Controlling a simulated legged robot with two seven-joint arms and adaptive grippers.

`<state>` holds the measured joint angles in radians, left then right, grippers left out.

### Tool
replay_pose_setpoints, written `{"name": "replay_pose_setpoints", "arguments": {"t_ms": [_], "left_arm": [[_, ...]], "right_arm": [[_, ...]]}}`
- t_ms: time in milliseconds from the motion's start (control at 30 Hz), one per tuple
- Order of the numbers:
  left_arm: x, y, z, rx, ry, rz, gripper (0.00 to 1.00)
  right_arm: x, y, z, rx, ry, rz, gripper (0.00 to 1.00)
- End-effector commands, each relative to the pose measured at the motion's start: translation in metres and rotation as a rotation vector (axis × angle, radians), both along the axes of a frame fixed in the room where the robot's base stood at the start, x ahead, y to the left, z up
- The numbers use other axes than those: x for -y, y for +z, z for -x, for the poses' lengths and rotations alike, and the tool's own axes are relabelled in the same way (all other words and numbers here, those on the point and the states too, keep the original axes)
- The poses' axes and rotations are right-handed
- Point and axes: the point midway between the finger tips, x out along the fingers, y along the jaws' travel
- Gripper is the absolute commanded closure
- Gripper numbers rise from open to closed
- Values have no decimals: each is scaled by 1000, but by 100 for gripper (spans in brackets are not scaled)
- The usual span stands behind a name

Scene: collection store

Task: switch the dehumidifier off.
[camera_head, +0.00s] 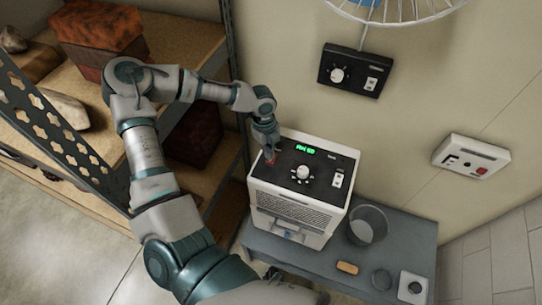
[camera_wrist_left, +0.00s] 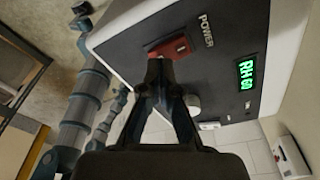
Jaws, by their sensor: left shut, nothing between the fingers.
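The dehumidifier (camera_head: 290,215) is a white box with a black top panel, standing on a blue-grey table (camera_head: 300,257). Its panel carries a dial (camera_head: 303,172), a small white switch (camera_head: 338,180) and a lit green display (camera_head: 304,149), which reads RH 60 in the left wrist view (camera_wrist_left: 246,72). A red switch (camera_wrist_left: 172,47) beside the word POWER sits on the panel. My left gripper (camera_head: 271,154) is shut and empty over the panel's left corner. Its fingertips (camera_wrist_left: 159,66) overlap the red switch's edge; I cannot tell whether they touch it. The right gripper is not in view.
A bucket (camera_head: 368,224), an orange block (camera_head: 347,268), and a small white box (camera_head: 412,287) stand on the table. A black control box (camera_head: 355,72) and a white switch panel (camera_head: 455,153) are on the wall. Shelving (camera_head: 205,45) with stones and boxes stands left.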

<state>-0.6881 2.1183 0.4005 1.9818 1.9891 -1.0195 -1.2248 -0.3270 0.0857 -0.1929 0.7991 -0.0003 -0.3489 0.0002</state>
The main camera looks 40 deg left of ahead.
Motion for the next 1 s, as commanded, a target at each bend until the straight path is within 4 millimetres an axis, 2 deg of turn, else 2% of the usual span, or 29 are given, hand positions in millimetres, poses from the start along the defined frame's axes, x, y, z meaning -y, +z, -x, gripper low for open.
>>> {"name": "replay_pose_setpoints", "arguments": {"t_ms": [1000], "left_arm": [[0,-16,0,0,0,0,100]], "right_arm": [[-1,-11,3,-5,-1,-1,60]]}}
